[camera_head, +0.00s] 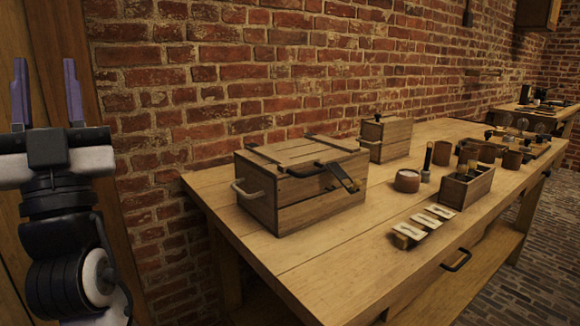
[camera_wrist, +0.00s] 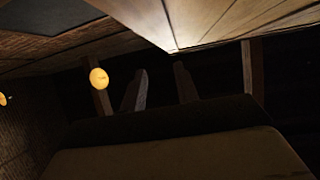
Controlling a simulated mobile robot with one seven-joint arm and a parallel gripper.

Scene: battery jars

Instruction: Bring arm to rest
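My gripper (camera_head: 47,92) stands upright at the left of the head view, with its two purple fingers pointing up and apart. Nothing is between the fingers. It is in front of a wooden panel and the brick wall, left of the workbench (camera_head: 320,262) and clear of it. In the wrist view, the gripper's fingers (camera_wrist: 160,88) show as two dark shapes with a gap between them. That view looks towards the dark ceiling with beams.
A large wooden box (camera_head: 300,205) with a handle and clasp stands on the bench's near left. Behind it is a smaller wooden box (camera_head: 386,138). A jar (camera_head: 407,181), an open wooden box (camera_head: 466,187) and a block with pale plates (camera_head: 423,226) stand to the right.

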